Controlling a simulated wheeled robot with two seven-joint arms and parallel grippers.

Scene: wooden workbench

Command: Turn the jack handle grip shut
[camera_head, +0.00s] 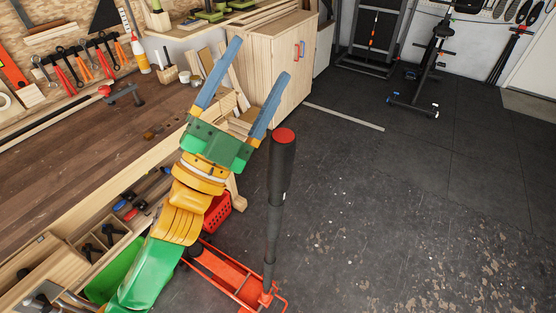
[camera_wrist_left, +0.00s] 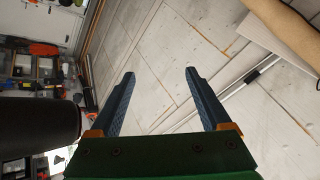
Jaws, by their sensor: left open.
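The jack (camera_head: 225,272) is red and stands on the floor below the workbench. Its handle rises upright, with a thick black grip (camera_head: 281,170) and a red end cap (camera_head: 284,136) at the top. My left gripper (camera_head: 243,82) is open and empty, with blue fingers spread apart. In the head view it shows to the left of the grip and reaches higher in the picture. In the left wrist view a black cylinder, likely the grip (camera_wrist_left: 38,125), is at the left edge, outside the open fingers (camera_wrist_left: 157,85). My right gripper is not seen.
The wooden workbench (camera_head: 70,165) runs along the left, with open drawers below it. A red crate (camera_head: 217,213) sits behind my left arm. A wooden cabinet (camera_head: 276,65) stands behind the gripper. The dark floor (camera_head: 400,200) to the right of the handle is clear.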

